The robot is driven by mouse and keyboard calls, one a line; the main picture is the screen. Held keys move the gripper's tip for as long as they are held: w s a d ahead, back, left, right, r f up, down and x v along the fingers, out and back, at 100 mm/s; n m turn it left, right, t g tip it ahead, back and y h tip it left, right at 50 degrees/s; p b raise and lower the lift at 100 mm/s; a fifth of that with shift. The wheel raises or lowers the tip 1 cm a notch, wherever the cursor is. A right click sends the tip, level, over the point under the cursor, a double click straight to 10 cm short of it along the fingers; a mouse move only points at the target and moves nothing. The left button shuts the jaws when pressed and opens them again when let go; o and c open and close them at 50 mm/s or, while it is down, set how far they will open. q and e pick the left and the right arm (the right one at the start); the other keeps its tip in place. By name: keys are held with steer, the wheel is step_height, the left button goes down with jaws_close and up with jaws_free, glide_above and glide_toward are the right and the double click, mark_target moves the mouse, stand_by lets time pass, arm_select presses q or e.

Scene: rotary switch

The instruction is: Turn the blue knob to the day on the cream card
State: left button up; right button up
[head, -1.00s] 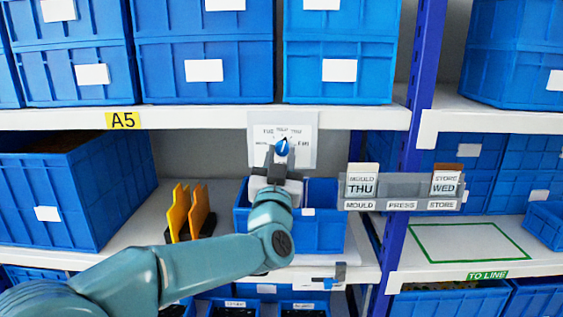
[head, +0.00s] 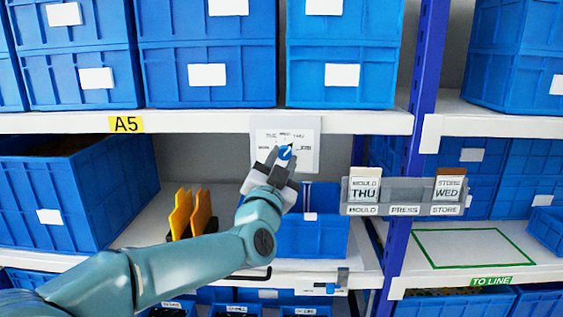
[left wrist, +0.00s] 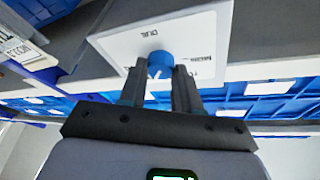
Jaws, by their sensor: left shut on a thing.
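The blue knob (head: 285,152) sits on a white dial plate (head: 302,137) with day labels around it, below the shelf edge. Its white pointer line tilts up and to the right, toward the THU side; the exact mark is too small to tell. My left gripper (head: 281,160) is shut on the knob from below, tilted to the right. The left wrist view shows the knob (left wrist: 160,64) between the two fingertips (left wrist: 160,82). The cream card (head: 364,188) reads MOULD THU and stands in the left slot of a grey holder. My right gripper is not in view.
The grey holder (head: 404,192) has MOULD, PRESS and STORE labels; a brown-topped card (head: 450,188) reading STORE WED stands at its right. A blue bin (head: 310,238) is below the dial. Orange dividers (head: 190,212) stand left of it. A blue post (head: 408,150) rises on the right.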

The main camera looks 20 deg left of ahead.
arm_select(q)
steer(key=o, duration=1.1)
steer(key=shift+c, duration=0.2)
steer(key=shift+s+f+b, duration=0.2)
steer(key=shift+s+b, duration=0.1)
steer(key=shift+s, duration=0.05)
steer(key=b+v, duration=0.5)
steer(key=v, duration=1)
steer(key=shift+s, duration=0.25)
